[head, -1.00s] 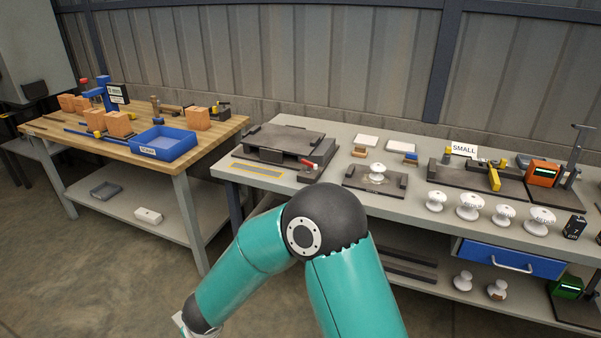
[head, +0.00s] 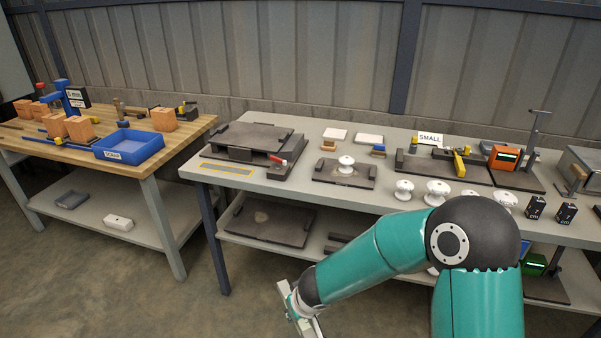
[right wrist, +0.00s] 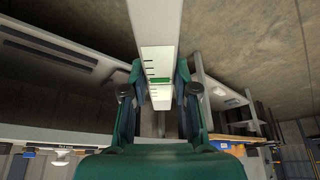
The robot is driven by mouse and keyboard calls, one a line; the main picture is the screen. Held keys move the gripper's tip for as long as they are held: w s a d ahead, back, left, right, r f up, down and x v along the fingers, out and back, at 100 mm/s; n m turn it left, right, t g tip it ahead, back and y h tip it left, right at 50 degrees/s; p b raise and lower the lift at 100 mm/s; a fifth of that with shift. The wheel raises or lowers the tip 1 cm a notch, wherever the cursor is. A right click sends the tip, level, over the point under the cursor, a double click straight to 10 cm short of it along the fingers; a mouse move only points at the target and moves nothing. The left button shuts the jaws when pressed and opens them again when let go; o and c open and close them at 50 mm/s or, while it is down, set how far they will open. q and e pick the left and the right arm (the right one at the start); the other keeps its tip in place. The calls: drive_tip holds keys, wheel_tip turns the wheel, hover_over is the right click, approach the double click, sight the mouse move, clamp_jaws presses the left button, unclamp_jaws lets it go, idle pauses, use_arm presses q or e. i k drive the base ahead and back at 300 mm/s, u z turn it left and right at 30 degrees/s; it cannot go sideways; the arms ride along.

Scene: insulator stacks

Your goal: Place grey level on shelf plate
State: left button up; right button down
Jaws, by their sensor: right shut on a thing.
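The grey level is a pale grey bar (right wrist: 156,35) with dark marks and a green vial, seen in the right wrist view. My right gripper (right wrist: 159,92) is shut on it. In the head view the level (head: 307,325) shows at the bottom, partly cut off, in front of the middle table and apart from its lower shelf. The likely shelf plate is a dark flat plate (head: 285,232) with a lighter patch, lying on that shelf. My right arm hides part of the shelf to its right. My left gripper is not in view.
The middle table's top (head: 300,200) overhangs the shelf, and a dark table leg (head: 215,240) stands at its left end. White insulators (head: 437,190) stand on the top. A wooden bench (head: 185,150) with a blue tray (head: 128,160) is at left. The floor between is clear.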

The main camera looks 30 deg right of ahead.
sight(249, 138)
drive_tip(key=z, duration=0.3)
drive_tip(key=i, duration=0.85)
drive_tip(key=z, duration=0.05)
